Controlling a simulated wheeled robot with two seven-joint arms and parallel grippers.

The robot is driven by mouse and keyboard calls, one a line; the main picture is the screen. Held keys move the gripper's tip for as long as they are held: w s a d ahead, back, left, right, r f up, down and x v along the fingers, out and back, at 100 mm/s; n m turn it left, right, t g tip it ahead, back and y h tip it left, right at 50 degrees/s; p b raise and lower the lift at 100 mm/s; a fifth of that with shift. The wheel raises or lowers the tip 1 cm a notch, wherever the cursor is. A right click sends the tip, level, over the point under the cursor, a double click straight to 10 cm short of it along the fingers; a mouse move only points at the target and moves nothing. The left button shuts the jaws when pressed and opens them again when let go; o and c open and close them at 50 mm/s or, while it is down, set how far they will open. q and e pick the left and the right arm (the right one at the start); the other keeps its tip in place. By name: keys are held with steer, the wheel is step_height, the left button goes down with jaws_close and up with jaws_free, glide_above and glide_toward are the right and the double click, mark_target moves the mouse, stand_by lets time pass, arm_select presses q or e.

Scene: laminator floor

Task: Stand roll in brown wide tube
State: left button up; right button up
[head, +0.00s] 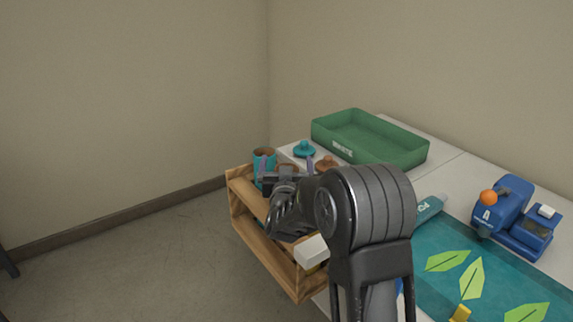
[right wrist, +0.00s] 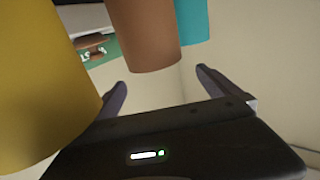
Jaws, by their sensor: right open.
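A brown tube (head: 287,168) shows partly behind my right gripper (head: 286,175) in the head view, at the wooden rack. In the right wrist view the brown tube (right wrist: 147,38) is large and lies between the open fingers of my right gripper (right wrist: 160,83). I cannot tell whether they touch it. A teal tube (head: 264,157) stands just left of it in the head view, and also shows in the right wrist view (right wrist: 193,22). A yellow cylinder (right wrist: 42,85) fills the left of the wrist view. I cannot make out which thing is the roll. My left gripper is out of view.
The wooden rack (head: 239,205) hangs along the table's edge, with a white block (head: 312,250) at its near end. A teal lid (head: 304,149), a brown lid (head: 327,163) and a green tray (head: 395,156) are behind. A blue device (head: 503,207) and teal mat (head: 438,285) lie right.

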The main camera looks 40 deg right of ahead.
stand_by(0.5)
steer(key=p+v, duration=0.1)
steer(key=v, duration=0.4)
stand_by(0.3)
stand_by(0.9)
